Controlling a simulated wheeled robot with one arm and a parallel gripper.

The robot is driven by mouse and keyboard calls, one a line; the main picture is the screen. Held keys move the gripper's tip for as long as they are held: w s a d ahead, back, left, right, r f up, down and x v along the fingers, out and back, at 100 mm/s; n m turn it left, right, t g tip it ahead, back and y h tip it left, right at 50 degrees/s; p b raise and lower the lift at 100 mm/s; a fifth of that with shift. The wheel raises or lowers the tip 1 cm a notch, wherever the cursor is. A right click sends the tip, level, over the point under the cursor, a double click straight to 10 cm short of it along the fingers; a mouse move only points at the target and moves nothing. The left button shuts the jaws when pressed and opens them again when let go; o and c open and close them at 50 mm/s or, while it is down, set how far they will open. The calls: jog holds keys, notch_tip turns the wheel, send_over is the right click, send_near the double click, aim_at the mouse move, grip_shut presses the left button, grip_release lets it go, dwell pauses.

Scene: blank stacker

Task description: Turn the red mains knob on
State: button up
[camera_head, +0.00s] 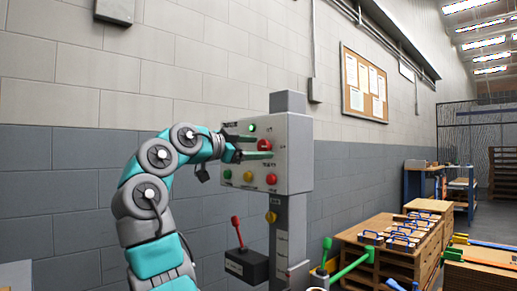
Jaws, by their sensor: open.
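The red mains knob (264,145) is on the front face of a grey control box (296,150) on a post. My teal and grey arm reaches in from the lower left. My gripper (270,154) is at the box front, with its fingers apart, one above and one below the knob's level. The fingers partly cover the panel beside the knob. I cannot tell whether they touch the knob. The knob's exact turn angle is too small to read.
Green, yellow and red buttons (271,179) sit low on the panel, and a green lamp (252,127) is above the knob. A red-handled lever (237,231) stands on a black box below. Wooden crates (385,240) and a green bar (350,267) are at the right.

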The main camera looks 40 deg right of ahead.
jog(key=a, duration=0.6)
jog(key=shift+s+a+b, duration=0.25)
jog(key=shift+a+b, duration=0.1)
